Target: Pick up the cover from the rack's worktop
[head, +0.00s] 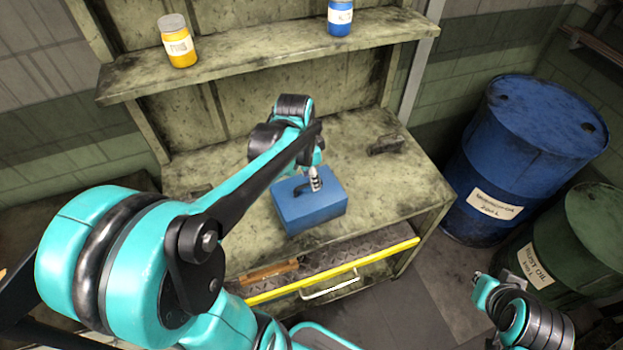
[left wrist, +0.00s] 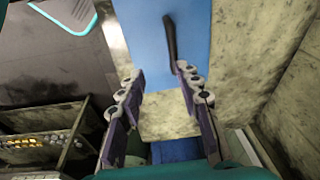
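The cover (head: 310,212) is a blue box-like block with a black handle on top, resting on the rack's worktop (head: 375,195). My left gripper (head: 314,182) is above it, close to the handle, and partly hides its top. In the left wrist view the blue cover (left wrist: 145,40) and its black handle (left wrist: 170,38) lie ahead of the fingertips. My left gripper (left wrist: 160,72) is open there with nothing between its fingers; the handle is nearer the right finger. My right arm is low at the right; its gripper (head: 482,282) is too small to judge.
A shelf (head: 270,55) above the worktop carries a yellow jar (head: 178,48) and a blue jar (head: 340,18). A dark object (head: 386,144) lies at the worktop's right. An open drawer with a yellow edge (head: 335,272) juts out in front. A blue barrel (head: 525,150) and green barrel (head: 570,245) stand right.

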